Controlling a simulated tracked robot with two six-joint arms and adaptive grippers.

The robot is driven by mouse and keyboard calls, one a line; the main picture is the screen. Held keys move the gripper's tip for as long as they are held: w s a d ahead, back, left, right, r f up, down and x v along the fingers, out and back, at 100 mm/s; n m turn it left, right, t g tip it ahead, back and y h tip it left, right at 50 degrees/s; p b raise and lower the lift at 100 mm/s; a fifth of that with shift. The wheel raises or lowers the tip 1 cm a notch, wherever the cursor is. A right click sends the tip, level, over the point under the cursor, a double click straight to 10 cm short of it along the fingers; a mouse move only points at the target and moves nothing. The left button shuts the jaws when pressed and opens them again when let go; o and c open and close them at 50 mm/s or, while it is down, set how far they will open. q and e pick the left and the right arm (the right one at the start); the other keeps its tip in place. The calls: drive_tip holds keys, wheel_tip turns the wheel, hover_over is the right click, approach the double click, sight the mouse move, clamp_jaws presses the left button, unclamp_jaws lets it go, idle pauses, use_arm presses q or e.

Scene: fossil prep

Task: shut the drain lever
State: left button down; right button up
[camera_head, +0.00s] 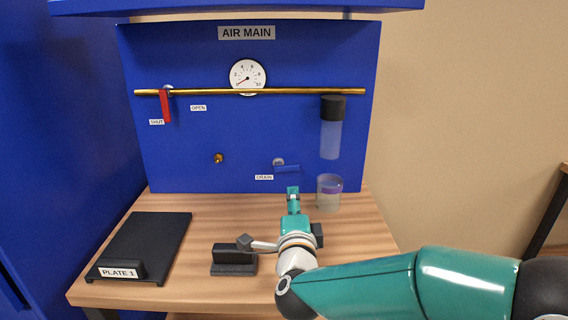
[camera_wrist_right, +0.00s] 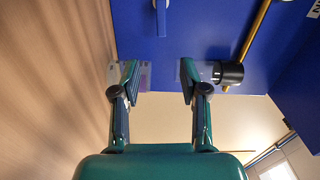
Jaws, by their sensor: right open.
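The drain lever (camera_head: 288,168) is a small blue handle low on the blue panel, above and right of the DRAIN label (camera_head: 264,177). It lies roughly level, reaching right from a grey pivot (camera_head: 279,161). In the right wrist view the lever (camera_wrist_right: 160,18) shows beyond the fingertips, near the top middle. My right gripper (camera_head: 293,190) is just below the lever in the head view. My left gripper is in neither view.
A clear cup (camera_head: 329,194) stands close right of my right gripper. A black-capped clear bowl (camera_head: 331,138) hangs above it. A red lever (camera_head: 166,106) hangs down near SHUT on the brass pipe (camera_head: 215,92). A black plate (camera_head: 150,240) and black holder (camera_head: 234,262) lie left.

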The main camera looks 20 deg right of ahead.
sight(290, 170)
drive_tip(key=p+x, duration=0.2)
drive_tip(key=x, duration=1.4)
drive_tip(key=shift+w, duration=0.35)
drive_tip(key=shift+c, duration=0.2)
drive_tip(key=shift+f, duration=0.1)
clamp_jaws()
